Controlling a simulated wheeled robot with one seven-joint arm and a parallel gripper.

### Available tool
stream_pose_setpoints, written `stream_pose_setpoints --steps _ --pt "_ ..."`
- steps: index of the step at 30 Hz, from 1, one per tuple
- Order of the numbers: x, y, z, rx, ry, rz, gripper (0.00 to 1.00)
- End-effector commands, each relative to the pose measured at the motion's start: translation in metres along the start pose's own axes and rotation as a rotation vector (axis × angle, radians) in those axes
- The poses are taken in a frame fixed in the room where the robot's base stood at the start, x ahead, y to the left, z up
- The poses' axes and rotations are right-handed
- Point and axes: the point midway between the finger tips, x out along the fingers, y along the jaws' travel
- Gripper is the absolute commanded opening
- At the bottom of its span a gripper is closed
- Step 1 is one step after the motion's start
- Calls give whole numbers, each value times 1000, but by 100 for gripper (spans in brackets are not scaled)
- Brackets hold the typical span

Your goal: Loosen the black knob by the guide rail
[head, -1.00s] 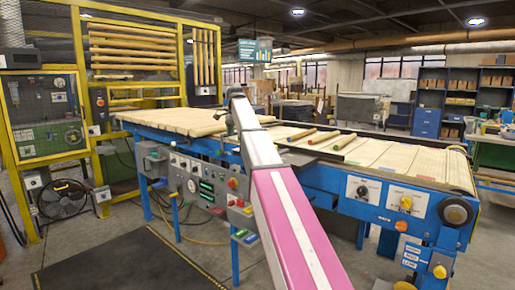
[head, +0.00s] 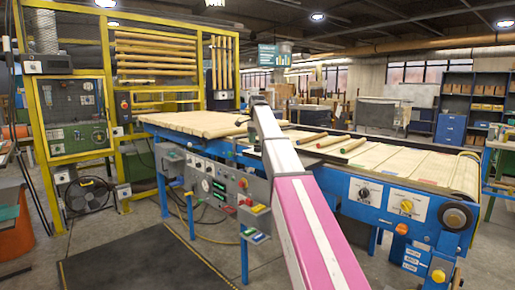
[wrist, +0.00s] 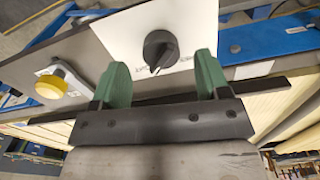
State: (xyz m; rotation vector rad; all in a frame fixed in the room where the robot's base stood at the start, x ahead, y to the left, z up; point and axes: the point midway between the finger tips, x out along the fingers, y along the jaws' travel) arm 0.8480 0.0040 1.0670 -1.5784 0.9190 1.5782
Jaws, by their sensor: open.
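In the wrist view, a black knob (wrist: 160,50) with a pointer-like ridge sits on a white plate (wrist: 190,20). My gripper (wrist: 161,75) has two green fingers, open and apart, at the lower edge of the plate. The knob shows between and just beyond the fingertips; nothing is gripped. I cannot tell whether the fingers touch the plate. A dark straight bar (wrist: 265,87), possibly the guide rail, runs crosswise behind the fingers.
A yellow knob (wrist: 52,84) stands left of the black one. The head view shows the blue conveyor's front panel with a black dial (head: 364,192) and a yellow knob (head: 407,206); I cannot tell if that dial is the same knob. Wooden rods (head: 332,141) lie on top. A dark mat (head: 150,262) covers clear floor.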

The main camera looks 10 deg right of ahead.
Motion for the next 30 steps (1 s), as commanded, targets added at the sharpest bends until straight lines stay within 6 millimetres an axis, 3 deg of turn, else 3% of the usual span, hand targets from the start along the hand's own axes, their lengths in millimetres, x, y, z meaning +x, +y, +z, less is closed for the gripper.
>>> stream_pose_setpoints --steps 7,18,19,23,30 --pt "28 0 0 0 0 0 69" --pt "32 0 0 0 0 0 69" --pt "32 0 0 0 0 0 63" --pt "32 0 0 0 0 0 20" --pt "32 0 0 -7 0 0 20"
